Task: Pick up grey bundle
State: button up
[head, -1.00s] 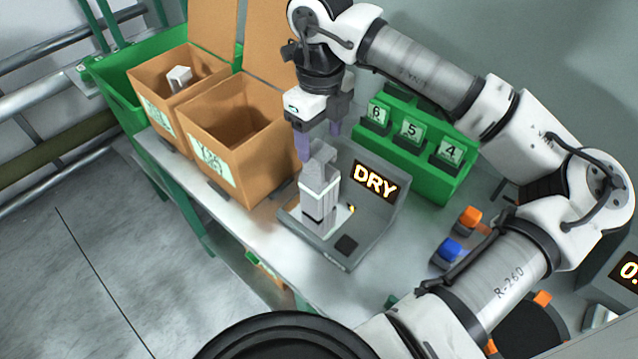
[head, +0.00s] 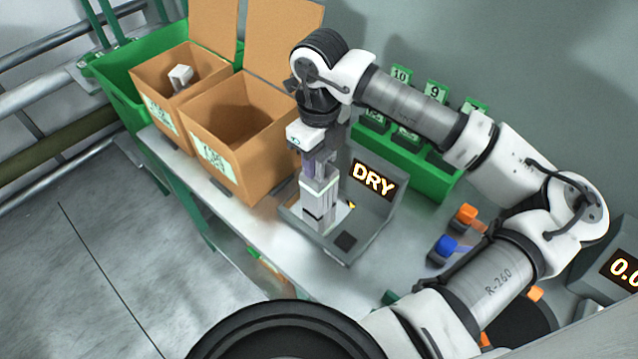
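The grey bundle (head: 320,203) stands upright on the small grey station with the lit DRY sign (head: 373,181). It has a pale band and a dark band around its lower part. My gripper (head: 318,165) is directly above it and points down, with its purple-grey fingers at the bundle's top end. The fingers overlap the top of the bundle in this view, so I cannot tell whether they press on it or are still apart. The top of the bundle is partly hidden by the fingers.
Two open cardboard boxes stand to the left; the nearer box (head: 232,165) looks empty, and the farther box (head: 160,90) holds a pale piece. A green numbered rack (head: 425,170) is behind on the right. Orange (head: 466,213) and blue (head: 446,245) blocks lie to the right.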

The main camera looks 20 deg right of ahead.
grip_shut()
jog(key=shift+r, duration=0.1)
